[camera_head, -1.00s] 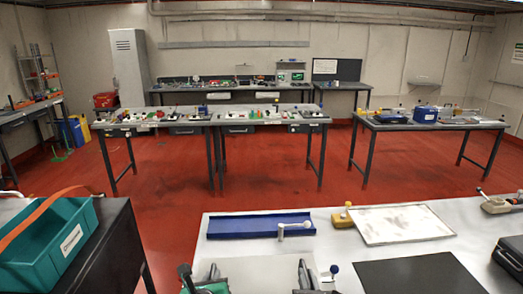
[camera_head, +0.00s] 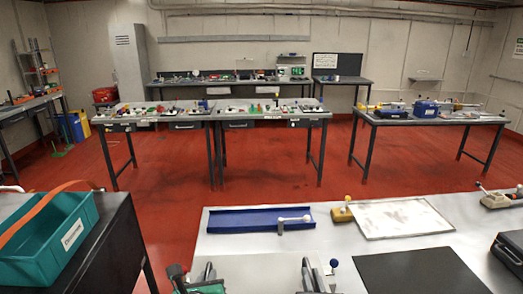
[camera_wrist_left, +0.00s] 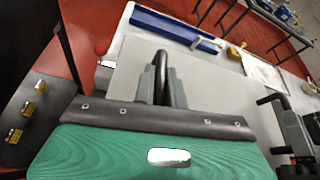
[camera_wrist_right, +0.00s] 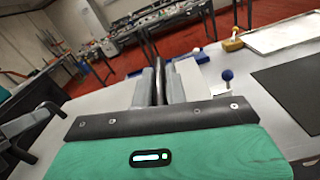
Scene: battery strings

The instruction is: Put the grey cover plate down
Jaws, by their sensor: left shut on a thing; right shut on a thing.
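The grey cover plate (camera_head: 252,268) is a flat light-grey sheet at the near edge of the steel bench. It spans the space between my two grippers and also shows in the left wrist view (camera_wrist_left: 215,98). My left gripper (camera_head: 207,274) is shut on the black loop handle at its left end, seen upright between the fingers in the left wrist view (camera_wrist_left: 160,68). My right gripper (camera_head: 306,276) is shut on the handle at its right end, also seen in the right wrist view (camera_wrist_right: 157,68). I cannot tell whether the plate touches what is under it.
A blue tray (camera_head: 245,220) lies behind the plate. A pale framed board (camera_head: 398,217), a yellow clamp (camera_head: 342,213) and a black mat (camera_head: 420,272) are to the right. A blue-knobbed lever (camera_head: 333,264) stands close beside my right gripper. A teal box (camera_head: 50,240) is at the left.

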